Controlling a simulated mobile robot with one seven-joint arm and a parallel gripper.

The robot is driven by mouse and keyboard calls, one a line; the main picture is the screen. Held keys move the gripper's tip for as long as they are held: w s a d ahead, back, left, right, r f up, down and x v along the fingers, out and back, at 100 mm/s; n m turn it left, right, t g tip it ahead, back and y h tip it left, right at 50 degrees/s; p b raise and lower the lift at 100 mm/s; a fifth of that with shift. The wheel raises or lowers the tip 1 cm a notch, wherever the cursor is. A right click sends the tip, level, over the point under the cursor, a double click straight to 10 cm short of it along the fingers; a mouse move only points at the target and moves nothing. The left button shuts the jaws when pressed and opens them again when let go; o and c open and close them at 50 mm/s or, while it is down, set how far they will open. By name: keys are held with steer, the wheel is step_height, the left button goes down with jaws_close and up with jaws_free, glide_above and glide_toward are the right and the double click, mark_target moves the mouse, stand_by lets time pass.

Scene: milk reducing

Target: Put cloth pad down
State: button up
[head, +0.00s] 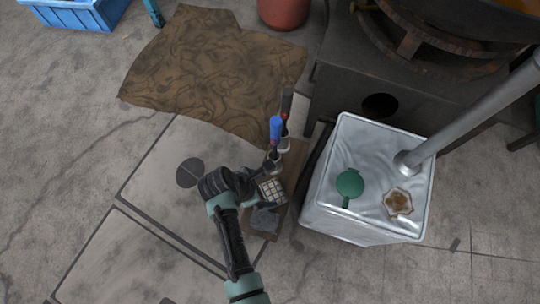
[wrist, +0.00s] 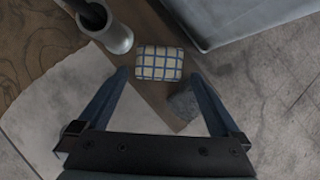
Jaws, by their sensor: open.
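The cloth pad (head: 272,191) is a small cream square with a dark grid. In the wrist view the pad (wrist: 159,63) shows blue check lines and lies on a brown wooden board (wrist: 150,97). My gripper (head: 262,186) is beside the pad in the head view. In the wrist view my gripper (wrist: 158,76) has its fingers spread wide, one to each side of the pad's near edge. No finger touches the pad there, and nothing is between the fingers in their grip.
A grey folded piece (head: 264,220) lies on the board near the pad. Cups with a blue-handled tool (head: 276,128) stand behind it. A silver box (head: 325,205) with a pipe is close on the right. Flat stone slabs (head: 165,190) leave free room left.

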steer(key=p+v, duration=0.3)
steer(key=v, duration=0.3)
steer(key=w+a+r+m+t+y, duration=0.1)
steer(key=w+a+r+m+t, duration=0.15)
steer(key=w+r, duration=0.45)
steer(key=w+a+r+m+t+y, duration=0.1)
steer(key=w+r+m+t, duration=0.15)
steer(key=w+r, duration=0.45)
steer(key=w+r+m+t+y, duration=0.1)
steer(key=w+r+m+t, duration=0.3)
steer(key=r, duration=0.8)
steer(key=w+r+m+t+y, duration=0.1)
steer(key=w+r+m+t, duration=0.3)
steer(key=r, duration=0.8)
steer(key=d+r+m+t, duration=0.3)
steer(key=r, duration=1.3)
steer(key=s+d+r+m+t, duration=0.2)
steer(key=s+r, duration=0.6)
steer(key=r, duration=0.4)
steer(key=s+d+r+m+t, duration=0.3)
steer(key=s+r+m+t, duration=0.2)
steer(key=r, duration=0.7)
steer(key=s+t, duration=0.2)
steer(key=s, duration=0.1)
steer(key=shift+r, duration=0.2)
steer(key=shift+r, duration=0.1)
